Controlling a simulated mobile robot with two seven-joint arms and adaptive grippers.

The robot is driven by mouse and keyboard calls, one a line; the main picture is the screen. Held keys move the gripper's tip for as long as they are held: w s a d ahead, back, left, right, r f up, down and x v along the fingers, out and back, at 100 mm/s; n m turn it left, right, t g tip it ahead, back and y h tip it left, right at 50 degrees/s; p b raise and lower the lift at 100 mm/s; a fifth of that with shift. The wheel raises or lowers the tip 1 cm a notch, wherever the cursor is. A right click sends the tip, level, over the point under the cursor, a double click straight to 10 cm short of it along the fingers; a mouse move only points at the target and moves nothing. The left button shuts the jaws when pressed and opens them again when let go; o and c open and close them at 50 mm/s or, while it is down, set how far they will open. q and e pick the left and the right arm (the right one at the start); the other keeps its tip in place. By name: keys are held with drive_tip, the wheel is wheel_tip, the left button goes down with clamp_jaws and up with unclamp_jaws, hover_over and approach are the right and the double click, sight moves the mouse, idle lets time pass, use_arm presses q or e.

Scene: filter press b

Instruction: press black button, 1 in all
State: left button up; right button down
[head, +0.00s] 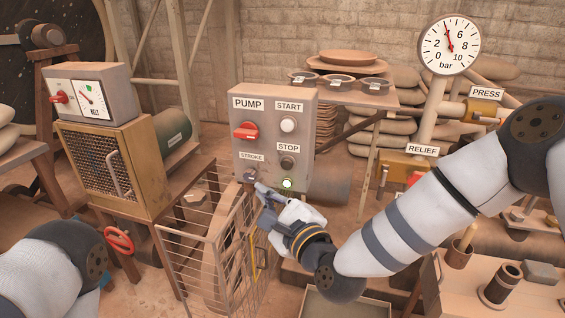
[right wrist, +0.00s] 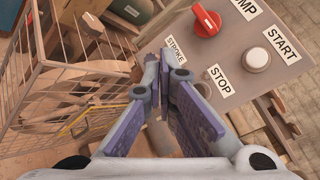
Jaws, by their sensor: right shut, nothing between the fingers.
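The grey pump control panel (head: 300,110) stands in the middle of the head view. A dark round button (head: 287,162) sits under its STOP label. A grey, knob-like control (head: 250,175) sits under the STROKE label. My right gripper (head: 262,190) is shut and empty, its tips close to the panel's lower left, just below the STROKE control; contact cannot be told. In the right wrist view, the fingers (right wrist: 168,75) hide the STROKE control, and the STOP button (right wrist: 203,90) shows partly beside them. My left gripper is out of view.
A wire cage (head: 185,262) stands left of my right gripper. A RELIEF valve block (head: 400,168) and dial gauge (head: 449,44) are to the right.

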sight(287, 164)
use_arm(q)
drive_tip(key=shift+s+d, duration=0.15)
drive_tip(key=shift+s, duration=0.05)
use_arm(e)
drive_tip(key=shift+s+d, duration=0.15)
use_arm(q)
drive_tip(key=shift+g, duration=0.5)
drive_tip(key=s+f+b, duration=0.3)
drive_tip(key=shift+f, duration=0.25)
use_arm(e)
drive_tip(key=w+d, duration=0.1)
drive_tip(key=w, duration=0.4)
drive_tip(key=w+d, duration=0.1)
drive_tip(key=w, duration=0.2)
drive_tip(key=shift+w+d, duration=0.25)
drive_tip(key=shift+d, duration=0.05)
use_arm(q)
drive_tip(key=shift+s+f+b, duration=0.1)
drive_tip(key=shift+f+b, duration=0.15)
drive_tip(key=shift+b, duration=0.05)
use_arm(e)
drive_tip(key=shift+w+d, duration=0.15)
drive_tip(key=shift+w, duration=0.25)
